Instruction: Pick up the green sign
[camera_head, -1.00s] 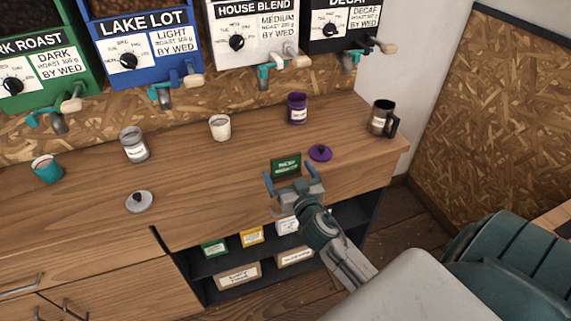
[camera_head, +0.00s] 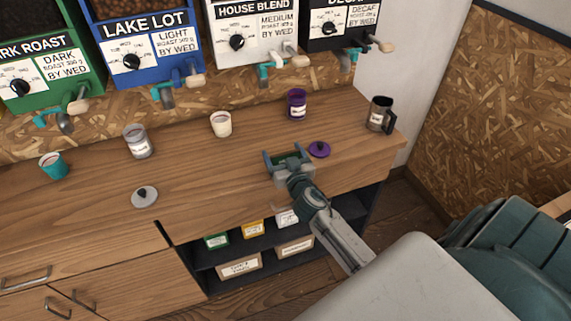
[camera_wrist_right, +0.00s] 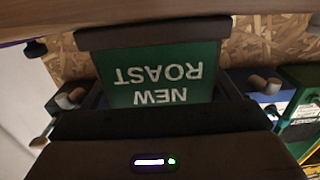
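The green sign (camera_head: 288,158) stands near the front edge of the wooden counter, partly hidden by my right gripper in the head view. In the right wrist view the sign (camera_wrist_right: 165,75) is upside down, reads "NEW ROAST" and has a dark bar along its base. My right gripper (camera_head: 287,155) is open, with one finger on each side of the sign. Whether a finger touches the sign is unclear. My left gripper is not in view.
A purple lid (camera_head: 319,149) lies close to the right of the gripper. A purple jar (camera_head: 296,104), a cream cup (camera_head: 221,124), a glass jar (camera_head: 138,142) and a dark mug (camera_head: 380,115) stand further back. A grey lid (camera_head: 144,197) lies left. Bean dispensers line the back.

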